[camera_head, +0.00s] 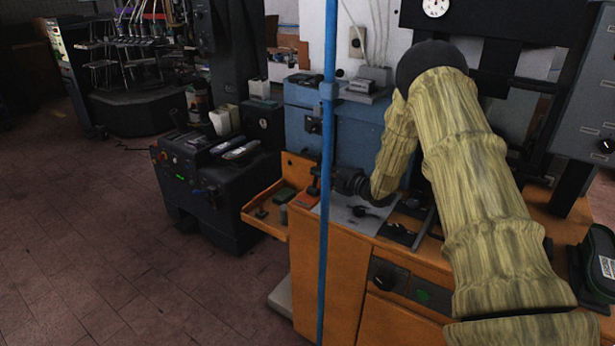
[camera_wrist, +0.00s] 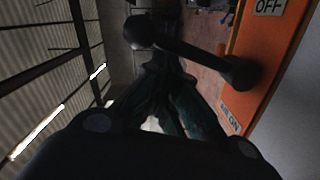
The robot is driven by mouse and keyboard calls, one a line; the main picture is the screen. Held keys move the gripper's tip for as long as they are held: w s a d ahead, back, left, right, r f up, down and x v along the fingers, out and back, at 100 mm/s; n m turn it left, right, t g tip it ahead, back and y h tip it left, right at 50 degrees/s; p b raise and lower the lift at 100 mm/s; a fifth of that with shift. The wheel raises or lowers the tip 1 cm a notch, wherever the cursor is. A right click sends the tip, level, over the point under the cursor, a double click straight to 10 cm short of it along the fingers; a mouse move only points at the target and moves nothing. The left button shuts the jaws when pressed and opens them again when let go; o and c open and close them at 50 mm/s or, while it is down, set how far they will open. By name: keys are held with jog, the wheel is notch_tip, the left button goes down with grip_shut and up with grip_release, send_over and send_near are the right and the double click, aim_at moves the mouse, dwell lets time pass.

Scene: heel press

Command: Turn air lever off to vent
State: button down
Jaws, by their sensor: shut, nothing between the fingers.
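The air lever (camera_wrist: 190,53) is a dark bar with a round knob (camera_wrist: 140,31) at its left end and a thick pivot at its right end, in the wrist view. The pivot sits on an orange panel (camera_wrist: 262,55). An "OFF" label (camera_wrist: 269,6) is at the top of the panel, and a partly readable "ON" label (camera_wrist: 230,119) is lower down. My gripper (camera_wrist: 166,72) is shut and empty, its fingertips just below the lever bar in the picture. I cannot tell whether they touch it. In the head view my gripper (camera_head: 350,183) is at the orange cabinet; the lever is not clear there.
A blue vertical pipe (camera_head: 326,130) stands in front of the orange cabinet (camera_head: 345,275). An orange tray (camera_head: 268,222) with small tools juts out at the left. A black machine (camera_head: 215,190) stands beyond it. The brown floor at left is clear.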

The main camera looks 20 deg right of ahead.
jog(key=shift+r, duration=0.1)
dwell(0.5)
jog(key=s+d+r+b, duration=0.1)
jog(key=s+d+b, duration=0.1)
jog(key=s, duration=0.9)
jog(key=shift+s+r, duration=0.15)
jog(key=shift+r, duration=0.05)
jog(key=shift+d, duration=0.1)
